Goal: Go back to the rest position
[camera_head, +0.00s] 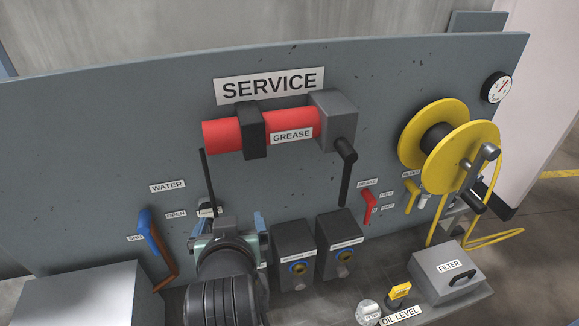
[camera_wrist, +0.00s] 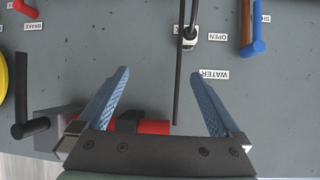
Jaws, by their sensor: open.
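My gripper (camera_wrist: 164,102) shows in the wrist view with its two blue ridged fingers spread apart and nothing between them at the tips. A thin black rod on the panel appears beyond the gap between the fingers. In the head view my gripper (camera_head: 229,222) is at the lower middle, in front of the grey service panel (camera_head: 100,130). My wrist hides much of it there, along with part of the panel behind. Whether the fingers touch anything cannot be told.
The panel carries a red grease cylinder (camera_head: 222,135), a blue water lever (camera_head: 147,231), a red brake lever (camera_head: 369,207) and a yellow hose reel (camera_head: 465,155). Two dark boxes (camera_head: 338,243) stand right of my gripper. A filter box (camera_head: 449,271) is at right, a grey box (camera_head: 90,294) at left.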

